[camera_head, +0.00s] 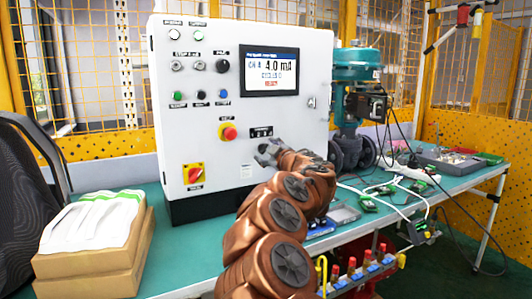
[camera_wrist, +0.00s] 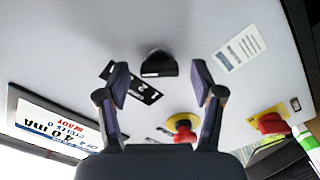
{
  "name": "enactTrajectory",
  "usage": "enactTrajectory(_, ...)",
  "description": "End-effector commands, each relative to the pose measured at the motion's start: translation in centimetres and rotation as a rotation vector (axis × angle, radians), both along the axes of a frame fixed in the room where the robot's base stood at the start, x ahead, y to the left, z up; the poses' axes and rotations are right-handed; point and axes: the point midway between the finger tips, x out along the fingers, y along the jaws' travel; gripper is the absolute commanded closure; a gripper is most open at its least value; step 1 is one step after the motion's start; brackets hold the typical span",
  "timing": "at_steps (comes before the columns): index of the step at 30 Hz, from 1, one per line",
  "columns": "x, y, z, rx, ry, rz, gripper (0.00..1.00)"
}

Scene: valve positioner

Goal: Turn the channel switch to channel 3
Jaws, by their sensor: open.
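The channel switch is a black knob (camera_wrist: 159,64) on the white panel, in the wrist view between and just beyond my gripper's fingertips. Beside it is a black numbered label (camera_wrist: 130,82), partly covered by one finger; the label also shows in the head view (camera_head: 261,132). My gripper (camera_wrist: 160,74) is open, with a finger on either side of the knob's line; contact cannot be told. In the head view my gripper (camera_head: 268,152) is at the panel below the label and hides the knob. The screen (camera_head: 270,72) seems to read CH 4, 4.0 mA.
A red-and-yellow emergency button (camera_head: 229,132) and a red rotary switch (camera_head: 194,174) are left of the label. Several buttons and a black knob (camera_head: 222,66) are higher up. Boxes (camera_head: 90,240) stand left; a teal valve (camera_head: 357,75) stands right.

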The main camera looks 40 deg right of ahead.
Motion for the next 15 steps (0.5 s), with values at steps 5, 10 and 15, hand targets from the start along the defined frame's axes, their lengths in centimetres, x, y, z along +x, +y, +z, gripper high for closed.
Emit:
enactTrajectory(5,0.72,-0.2,-0.04,0.001,-0.001,0.001,0.33)
enactTrajectory(10,0.76,-0.22,-0.01,0.001,-0.002,0.0,0.33)
enactTrajectory(15,0.75,-0.2,0.01,0.001,-0.001,0.001,0.43)
